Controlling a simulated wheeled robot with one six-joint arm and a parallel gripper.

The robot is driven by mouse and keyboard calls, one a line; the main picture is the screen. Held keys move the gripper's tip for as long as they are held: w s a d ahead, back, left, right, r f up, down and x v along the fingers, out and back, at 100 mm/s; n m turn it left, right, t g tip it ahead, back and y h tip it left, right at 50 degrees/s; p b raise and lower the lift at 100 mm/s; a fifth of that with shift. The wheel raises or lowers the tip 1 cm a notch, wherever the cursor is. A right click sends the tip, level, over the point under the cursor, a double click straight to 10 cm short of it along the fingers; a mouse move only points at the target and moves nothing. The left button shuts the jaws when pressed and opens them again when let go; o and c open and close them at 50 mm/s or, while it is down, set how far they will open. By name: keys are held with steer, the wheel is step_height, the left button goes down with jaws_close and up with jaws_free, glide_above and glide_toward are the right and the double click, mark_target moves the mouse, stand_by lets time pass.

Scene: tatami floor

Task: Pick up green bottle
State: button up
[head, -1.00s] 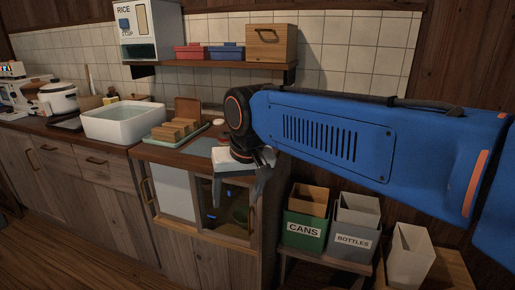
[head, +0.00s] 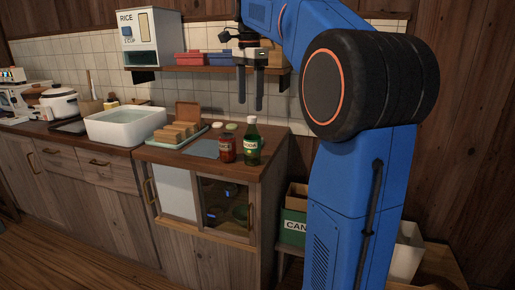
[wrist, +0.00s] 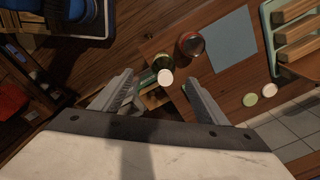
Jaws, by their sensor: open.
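The green bottle (head: 252,142) stands upright on the wooden counter near its right end, with a pale cap and a label. In the wrist view it shows from above as a white cap (wrist: 165,77) over green glass, between and beyond the fingertips. My gripper (head: 249,105) is open and points down above the counter, higher than the bottle and apart from it. In the wrist view my gripper (wrist: 158,85) has its two fingers spread with nothing between them. A red jar (head: 227,149) stands close to the left of the bottle.
A grey-blue mat (head: 201,149) and a tray (head: 164,142) with wooden blocks lie left of the jar. A white basin (head: 125,125) is farther left. A shelf (head: 190,68) with boxes hangs behind my gripper. A green bin (head: 292,232) stands below at right.

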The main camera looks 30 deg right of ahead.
mark_target(253, 122)
steer(key=shift+w+d+r+m, duration=0.2)
steer(key=shift+d+m, duration=0.1)
steer(key=shift+d, duration=0.1)
steer(key=shift+w+d+r+m, duration=0.15)
steer(key=shift+d+m, duration=0.15)
steer(key=shift+d, duration=0.05)
steer(key=shift+f, duration=0.15)
step_height(253, 122, down, 11)
steer(key=shift+f, duration=0.2)
steer(key=shift+w+d+f, duration=0.1)
steer(key=shift+w+f, duration=0.1)
steer(key=shift+f, duration=1.2)
steer(key=shift+w+d+f, duration=0.1)
steer(key=shift+w+f, duration=0.1)
steer(key=shift+f, duration=1.2)
steer(key=c, duration=1.1)
